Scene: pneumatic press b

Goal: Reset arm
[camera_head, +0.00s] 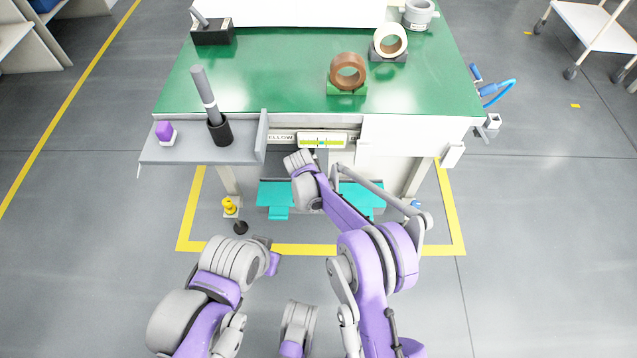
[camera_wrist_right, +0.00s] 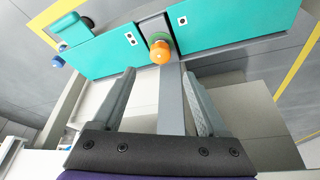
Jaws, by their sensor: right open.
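My right arm reaches to the front edge of the green-topped bench (camera_head: 270,80) in the head view, with its wrist just below a yellow-green label panel (camera_head: 322,140). Its fingers are hidden there. In the right wrist view my right gripper (camera_wrist_right: 158,76) is open, its two grey fingers apart. A grey upright bar shows between them, and I cannot tell whether they touch it. Beyond the fingertips is an orange knob (camera_wrist_right: 160,52) with a green ring, between two teal panels (camera_wrist_right: 235,30). My left arm ends low at the left, in front of the bench; its fingers are not clear.
A brown tape roll (camera_head: 348,70) and a cream roll (camera_head: 390,39) stand on the bench.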

